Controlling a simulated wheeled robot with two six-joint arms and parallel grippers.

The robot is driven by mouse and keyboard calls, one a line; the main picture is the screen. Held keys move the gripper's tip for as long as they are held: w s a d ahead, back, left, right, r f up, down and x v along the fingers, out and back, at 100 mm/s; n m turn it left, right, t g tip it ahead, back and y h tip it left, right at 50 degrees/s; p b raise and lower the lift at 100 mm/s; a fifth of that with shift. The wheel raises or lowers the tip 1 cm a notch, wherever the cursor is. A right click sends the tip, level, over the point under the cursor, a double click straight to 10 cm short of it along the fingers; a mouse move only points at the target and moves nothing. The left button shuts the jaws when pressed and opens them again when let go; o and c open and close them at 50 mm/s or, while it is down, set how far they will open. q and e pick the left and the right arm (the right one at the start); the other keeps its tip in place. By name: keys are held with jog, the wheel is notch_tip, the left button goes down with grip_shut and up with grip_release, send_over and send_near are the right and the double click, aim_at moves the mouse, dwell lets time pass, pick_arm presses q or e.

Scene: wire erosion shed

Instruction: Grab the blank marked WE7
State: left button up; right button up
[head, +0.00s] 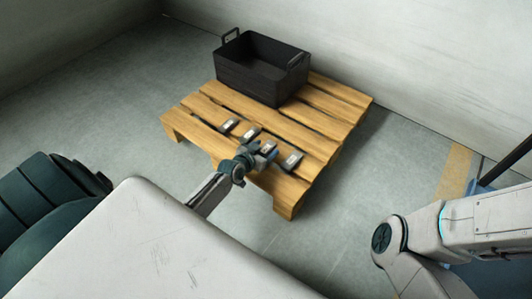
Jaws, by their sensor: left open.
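Several small dark grey blanks with pale labels lie in a slanting row on the wooden pallet. One blank (228,126) is at the left end, a second blank (250,133) is beside it, a third blank (268,147) is close to my gripper, and a fourth blank (291,160) is at the right end. The labels are too small to read, so I cannot tell which is WE7. My left gripper (264,155) is open at the pallet's front edge, close to the third blank and partly overlapping it in the picture. My right gripper is outside the view.
The wooden pallet (325,123) stands on a grey floor (345,215). A black crate (249,80) with raised handles is at the pallet's back. A pale wall (420,65) runs behind. A yellow floor stripe (453,172) is at the right. Floor right of the pallet is clear.

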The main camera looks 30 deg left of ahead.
pick_arm(q)
jog(key=shift+w+f, duration=0.2)
jog(key=shift+w, duration=0.15)
grip_shut()
jog(key=shift+r, duration=0.1)
jog(key=shift+r, duration=0.1)
